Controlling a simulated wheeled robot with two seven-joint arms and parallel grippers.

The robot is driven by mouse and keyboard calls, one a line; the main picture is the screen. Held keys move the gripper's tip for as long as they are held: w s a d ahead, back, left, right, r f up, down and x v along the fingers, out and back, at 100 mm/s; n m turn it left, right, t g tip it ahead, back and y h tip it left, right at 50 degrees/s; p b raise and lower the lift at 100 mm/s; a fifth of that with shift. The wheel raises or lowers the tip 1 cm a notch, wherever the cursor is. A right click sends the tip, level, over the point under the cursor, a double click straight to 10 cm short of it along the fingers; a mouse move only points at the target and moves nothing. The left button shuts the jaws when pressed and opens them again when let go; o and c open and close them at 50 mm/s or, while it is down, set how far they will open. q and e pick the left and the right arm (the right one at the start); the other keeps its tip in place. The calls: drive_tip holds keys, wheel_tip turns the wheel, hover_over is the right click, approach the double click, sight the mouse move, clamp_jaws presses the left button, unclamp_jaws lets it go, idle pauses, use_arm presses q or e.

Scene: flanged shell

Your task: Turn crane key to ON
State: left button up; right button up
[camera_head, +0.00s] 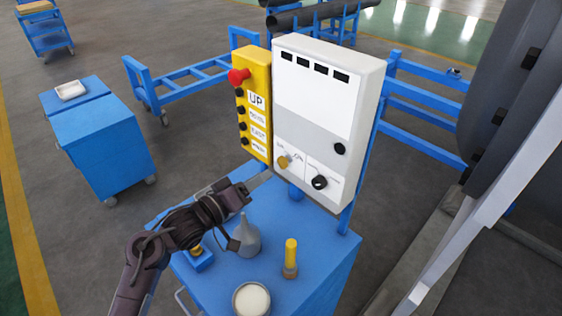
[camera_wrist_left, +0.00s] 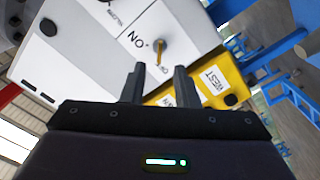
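The crane key (camera_head: 283,161) is a small yellow key switch low on the left of the white control box (camera_head: 312,115). In the left wrist view the key (camera_wrist_left: 159,47) is just ahead of my fingertips, by the label ON and a smaller label that looks like OFF. Its yellow part points towards the smaller label. My left gripper (camera_head: 263,179) is below and left of the key in the head view. In the wrist view the left gripper (camera_wrist_left: 158,75) is open, with its fingers apart and nothing between them. My right gripper is not in view.
A black knob (camera_head: 319,182) sits right of the key. A yellow button panel (camera_head: 252,105) with a red button (camera_head: 238,77) adjoins the box. On the blue cart (camera_head: 325,265) stand a grey funnel (camera_head: 247,240), a yellow-topped object (camera_head: 291,255) and a round container (camera_head: 251,299).

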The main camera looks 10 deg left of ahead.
sight(284, 161)
use_arm(q)
drive_tip(key=p+x, duration=0.1)
drive_tip(key=x, duration=0.4)
drive_tip(key=shift+w+d, duration=0.2)
drive_tip(key=shift+w, duration=0.05)
drive_tip(key=c, duration=0.6)
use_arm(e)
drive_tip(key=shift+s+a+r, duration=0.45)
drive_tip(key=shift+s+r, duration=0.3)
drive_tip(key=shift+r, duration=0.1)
